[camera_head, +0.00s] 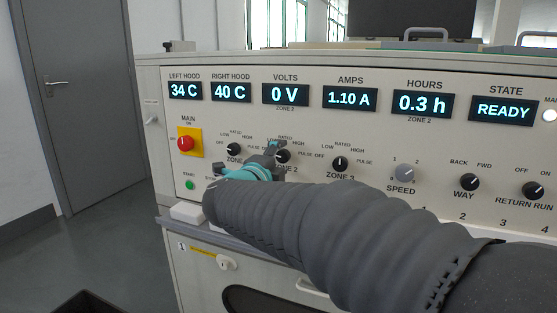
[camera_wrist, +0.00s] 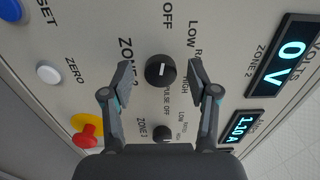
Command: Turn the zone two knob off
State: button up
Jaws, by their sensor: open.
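The zone two knob (camera_wrist: 160,70) is a round black knob with a short white mark, in the middle of the wrist view. I cannot tell which setting its mark points to. My gripper (camera_wrist: 158,82) is open, with one finger on each side of the knob and gaps between. In the head view the knob (camera_head: 284,156) is partly hidden by my gripper (camera_head: 272,158), which is close in front of the panel. The zone two volts display (camera_head: 286,94) reads 0 V.
The zone three knob (camera_head: 340,164) is just right of zone two; it also shows below it in the wrist view (camera_wrist: 162,133). The zone one knob (camera_head: 233,149) is to the left. A red main switch (camera_head: 186,143) is farther left. The state display (camera_head: 503,110) reads READY.

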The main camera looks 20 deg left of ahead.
jog(key=s+a, duration=0.1)
jog(key=s, duration=1.1)
